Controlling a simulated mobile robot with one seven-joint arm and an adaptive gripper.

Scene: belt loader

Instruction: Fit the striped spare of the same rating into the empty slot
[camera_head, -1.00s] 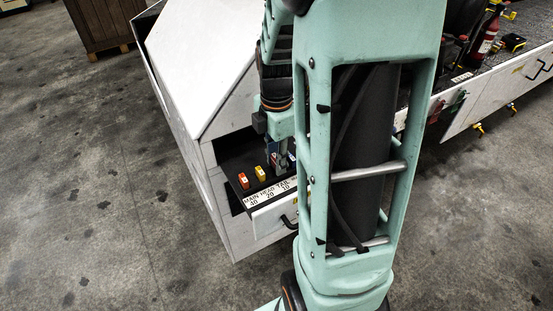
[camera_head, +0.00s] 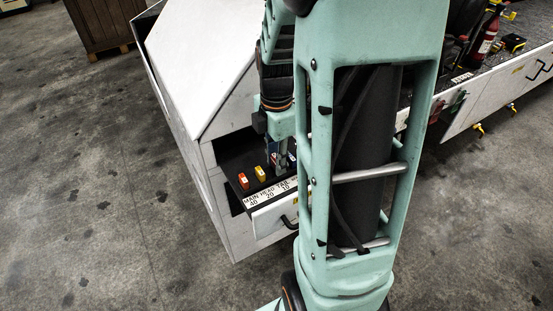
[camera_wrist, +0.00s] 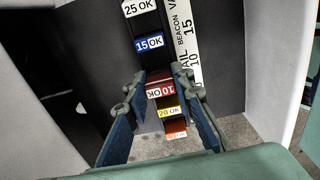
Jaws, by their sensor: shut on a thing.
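My gripper (camera_wrist: 162,78) is shut on a red fuse (camera_wrist: 160,91) marked 10 OK, seen in the wrist view. The fuse is in line with the row, beside the TAIL 10 label; I cannot tell whether it is seated or just above its slot. A yellow 20 OK fuse (camera_wrist: 168,112) and an orange fuse (camera_wrist: 175,130) are on the near side. In the head view my gripper (camera_head: 282,168) reaches down into the open drawer, partly hidden by my arm.
The label strip (camera_head: 266,193) runs along the drawer's front edge, behind the white drawer front (camera_head: 268,219). The white cabinet (camera_head: 200,60) rises close around the drawer. A fire extinguisher (camera_head: 488,35) stands at the far right. The floor at left is clear.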

